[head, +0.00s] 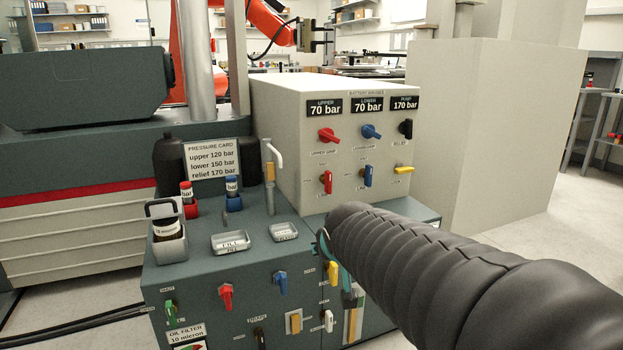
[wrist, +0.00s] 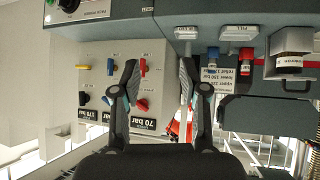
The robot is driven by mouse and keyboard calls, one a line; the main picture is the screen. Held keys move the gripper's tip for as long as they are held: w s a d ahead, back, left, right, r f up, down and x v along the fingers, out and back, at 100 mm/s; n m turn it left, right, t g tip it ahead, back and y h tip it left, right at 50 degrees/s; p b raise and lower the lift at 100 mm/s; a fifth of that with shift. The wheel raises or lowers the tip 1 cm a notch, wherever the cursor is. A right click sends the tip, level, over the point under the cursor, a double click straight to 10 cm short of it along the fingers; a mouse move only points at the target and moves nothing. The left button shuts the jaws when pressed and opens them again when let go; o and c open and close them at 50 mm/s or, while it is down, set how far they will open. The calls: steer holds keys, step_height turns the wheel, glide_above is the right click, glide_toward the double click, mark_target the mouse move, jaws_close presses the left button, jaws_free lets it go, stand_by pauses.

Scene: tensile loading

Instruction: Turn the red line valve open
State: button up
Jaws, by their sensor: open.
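The gauge panel (head: 300,110) is a pale box with two rows of handles. The red line valve (head: 327,181) is the lower red handle and stands roughly upright. A red knob (head: 329,134) sits above it, under the upper 70 bar display. The wrist view is upside down and shows the line valve (wrist: 143,67) just right of the left fingertip, between the fingers in the picture. My gripper (wrist: 158,64) is open and empty, its fingers pointing toward the panel side. I cannot tell how far it is from the valve. In the head view my dark arm hides most of the gripper.
Blue handles (head: 367,176) and a yellow handle (head: 403,169) sit right of the red ones. The green bench (head: 200,265) carries metal trays (head: 231,242), small bottles and a pressure card (head: 211,160). Another red lever (head: 226,297) is on its front. A white-handled lever (head: 274,155) stands beside the panel.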

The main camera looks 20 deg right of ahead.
steer(key=w+d+r+t, duration=0.1)
steer(key=w+d+t, duration=0.1)
steer(key=w+d, duration=0.5)
steer(key=w+d+r+t, duration=0.1)
steer(key=w+d+t, duration=0.15)
steer(key=w, duration=0.95)
steer(key=n+t+y, duration=0.2)
steer(key=t+y, duration=0.1)
steer(key=t, duration=0.1)
glide_toward(330, 179)
steer(key=w+p, duration=0.1)
steer(key=w, duration=0.4)
steer(key=w+p, duration=0.1)
steer(key=w, duration=0.5)
steer(key=shift+w+a+r, duration=0.1)
steer(key=shift+r, duration=0.1)
jaws_close()
